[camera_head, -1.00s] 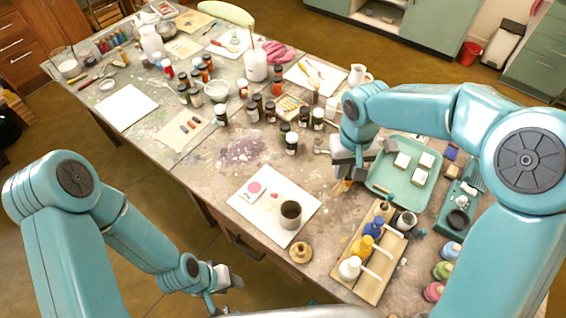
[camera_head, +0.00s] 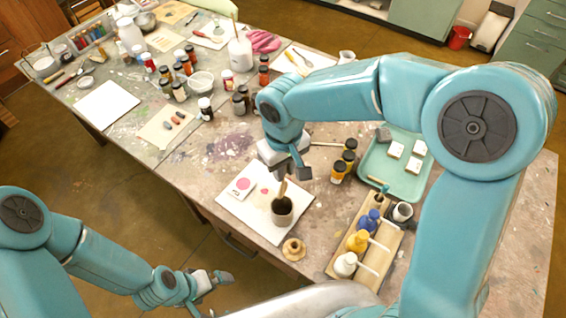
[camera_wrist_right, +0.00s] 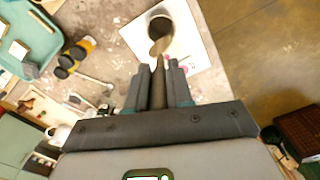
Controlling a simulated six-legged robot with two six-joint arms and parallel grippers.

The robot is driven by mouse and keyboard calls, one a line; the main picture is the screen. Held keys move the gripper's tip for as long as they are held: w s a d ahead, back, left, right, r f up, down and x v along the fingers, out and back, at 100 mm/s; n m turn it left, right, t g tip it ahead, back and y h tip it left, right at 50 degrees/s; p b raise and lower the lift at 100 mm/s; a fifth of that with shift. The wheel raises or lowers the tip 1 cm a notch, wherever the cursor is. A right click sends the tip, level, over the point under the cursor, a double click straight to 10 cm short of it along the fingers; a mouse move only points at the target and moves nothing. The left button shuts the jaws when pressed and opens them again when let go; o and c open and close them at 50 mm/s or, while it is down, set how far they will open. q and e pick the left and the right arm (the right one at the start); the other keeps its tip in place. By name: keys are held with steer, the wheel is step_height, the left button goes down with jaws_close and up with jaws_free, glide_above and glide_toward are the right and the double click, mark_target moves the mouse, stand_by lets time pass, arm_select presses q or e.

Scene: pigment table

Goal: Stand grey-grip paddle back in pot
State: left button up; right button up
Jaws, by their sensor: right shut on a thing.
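The paddle's tan lower part points down at the pot's mouth.
To the right stand a wooden rack (camera_head: 386,251) of paint bottles and a green tray (camera_head: 418,184) with white blocks. Bare table lies left of the sheet.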

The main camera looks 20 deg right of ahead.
mark_target(283, 192)
steer(key=shift+s+a+f+b, duration=0.15)
steer(key=shift+f+b, duration=0.15)
steer(key=shift+f, duration=0.15)
steer(key=shift+a+f+b, duration=0.1)
steer(key=shift+f+b, duration=0.15)
steer(key=shift+f, duration=0.2)
steer(key=shift+w+d+f+b, duration=0.15)
steer(key=shift+f+b, duration=0.25)
steer(key=shift+f, duration=0.2)
steer(key=shift+w+d+f+b, duration=0.1)
steer(key=shift+f+b, duration=0.3)
steer(key=shift+f, duration=0.2)
steer(key=shift+s+a+f+b, duration=0.15)
steer(key=shift+a+f+b, duration=0.05)
steer(key=shift+f+b, duration=0.85)
steer(key=shift+d+f+b, duration=0.15)
steer(key=shift+f+b, duration=0.45)
steer(key=shift+f, duration=0.25)
step_height(283, 192, down, 2)
steer(key=shift+b, duration=0.95)
steer(key=shift+f+b, duration=0.4)
steer(key=shift+f, duration=0.15)
steer(key=shift+r, duration=0.1)
